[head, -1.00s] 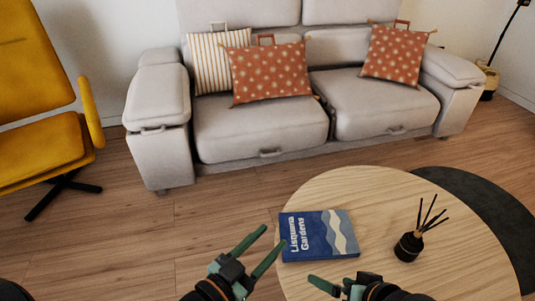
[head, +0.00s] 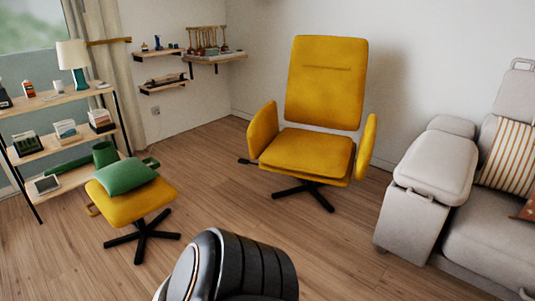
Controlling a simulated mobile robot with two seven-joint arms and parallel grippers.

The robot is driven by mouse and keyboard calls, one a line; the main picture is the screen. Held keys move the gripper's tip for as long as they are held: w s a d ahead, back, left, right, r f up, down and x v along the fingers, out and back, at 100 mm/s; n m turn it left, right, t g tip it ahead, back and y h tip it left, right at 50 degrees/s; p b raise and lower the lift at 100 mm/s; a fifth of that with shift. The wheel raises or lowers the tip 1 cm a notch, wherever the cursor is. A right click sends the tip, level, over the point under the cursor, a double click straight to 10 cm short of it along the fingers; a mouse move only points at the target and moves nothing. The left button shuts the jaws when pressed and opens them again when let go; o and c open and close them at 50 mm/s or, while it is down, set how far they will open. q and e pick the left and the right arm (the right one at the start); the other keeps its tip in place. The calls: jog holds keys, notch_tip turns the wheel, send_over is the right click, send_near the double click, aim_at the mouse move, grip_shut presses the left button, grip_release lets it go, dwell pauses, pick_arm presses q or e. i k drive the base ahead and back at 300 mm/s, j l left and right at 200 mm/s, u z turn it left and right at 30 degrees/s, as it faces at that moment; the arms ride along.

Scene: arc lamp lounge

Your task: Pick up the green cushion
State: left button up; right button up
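The green cushion (head: 126,175) lies on the yellow footstool (head: 131,205) at the left of the head view. It is tilted slightly and covers much of the stool's seat. The stool stands on a black star-shaped base in front of a shelf. A dark rounded part of my own arm shows at the bottom middle, well apart from the cushion. Neither gripper is in the head view.
A yellow armchair (head: 313,155) stands in the middle, right of the stool. A grey sofa (head: 428,170) is at the right edge. A shelf unit (head: 65,145) with a lamp (head: 74,60) and small items is behind the stool. Wooden floor (head: 220,200) between stool and armchair is clear.

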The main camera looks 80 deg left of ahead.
aim_at(124, 176)
jog(key=j, duration=0.75)
jog(key=j+u, duration=0.15)
jog(key=u, duration=3.6)
